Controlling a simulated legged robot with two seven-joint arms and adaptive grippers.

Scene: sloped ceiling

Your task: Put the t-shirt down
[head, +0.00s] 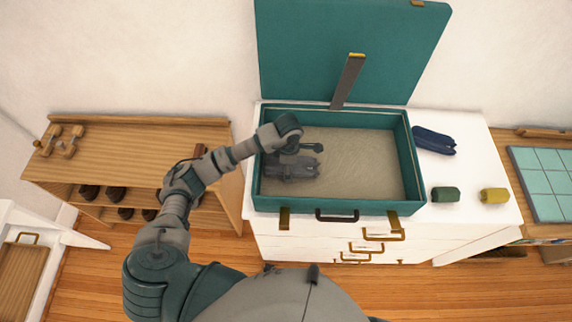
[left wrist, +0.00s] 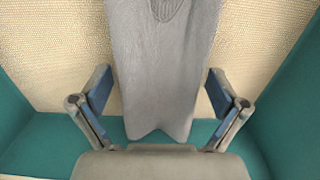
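A folded grey t-shirt (head: 291,168) lies in the left part of the open teal suitcase (head: 340,207). My left gripper (head: 302,150) is over the suitcase, just above the shirt. In the left wrist view the grey shirt (left wrist: 160,70) runs between the two spread fingers of my left gripper (left wrist: 158,92), one finger on each side. The fingers look open, with a gap to the shirt near its lower end. The gripper hides part of the shirt in the head view. My right gripper is not in view.
The suitcase stands on a white drawer cabinet (head: 480,150), its lid (head: 300,50) upright behind. A dark blue folded garment (head: 434,140), a green roll (head: 445,194) and a yellow roll (head: 494,195) lie to its right. A wooden shelf (head: 110,165) stands left. The suitcase's right part is empty.

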